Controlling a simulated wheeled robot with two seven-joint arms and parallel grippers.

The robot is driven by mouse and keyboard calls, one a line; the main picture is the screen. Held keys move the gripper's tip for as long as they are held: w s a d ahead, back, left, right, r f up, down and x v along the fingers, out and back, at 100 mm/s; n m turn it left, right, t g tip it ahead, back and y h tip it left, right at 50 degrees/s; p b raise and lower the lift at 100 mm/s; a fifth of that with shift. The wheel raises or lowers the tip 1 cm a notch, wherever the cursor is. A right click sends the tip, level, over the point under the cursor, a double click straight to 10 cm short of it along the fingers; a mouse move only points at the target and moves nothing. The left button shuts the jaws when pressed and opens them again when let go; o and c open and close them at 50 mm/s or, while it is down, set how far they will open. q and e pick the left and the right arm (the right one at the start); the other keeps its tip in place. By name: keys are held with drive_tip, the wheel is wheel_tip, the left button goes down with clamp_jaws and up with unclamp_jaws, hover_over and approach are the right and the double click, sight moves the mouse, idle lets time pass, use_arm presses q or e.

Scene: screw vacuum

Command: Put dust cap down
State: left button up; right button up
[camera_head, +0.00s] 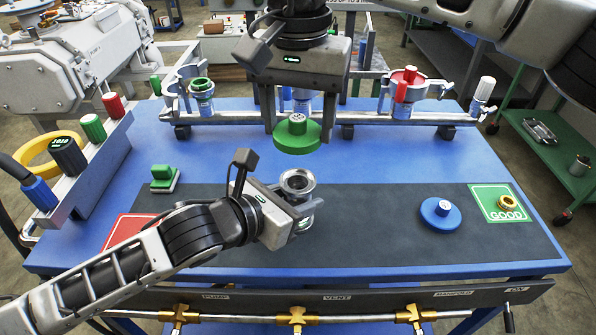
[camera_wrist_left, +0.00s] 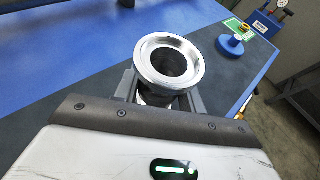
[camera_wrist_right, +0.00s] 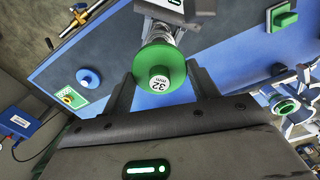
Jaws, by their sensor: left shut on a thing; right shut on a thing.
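The green dust cap (camera_head: 297,136) has a round disc and a knob with a white top marked 32 mm. My right gripper (camera_head: 297,128) is shut on it and holds it above the back of the dark mat. In the right wrist view the cap (camera_wrist_right: 160,70) sits between the fingers. My left gripper (camera_head: 300,215) is shut on a silver metal fitting (camera_head: 297,183) with an open round mouth facing up. The left wrist view shows the fitting's bare rim (camera_wrist_left: 169,60). The fitting's lower part is partly hidden by the fingers.
A green block (camera_head: 163,178) stands at left, near a red pad (camera_head: 130,230). A rail with clamps (camera_head: 350,118) runs along the back.

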sight(298, 181)
drive_tip(key=shift+f, duration=4)
drive_tip(key=shift+f, duration=0.1)
drive_tip(key=shift+f, duration=0.35)
drive_tip(key=o, duration=0.9)
drive_tip(key=shift+o, duration=0.2)
wheel_tip(298, 181, up, 13)
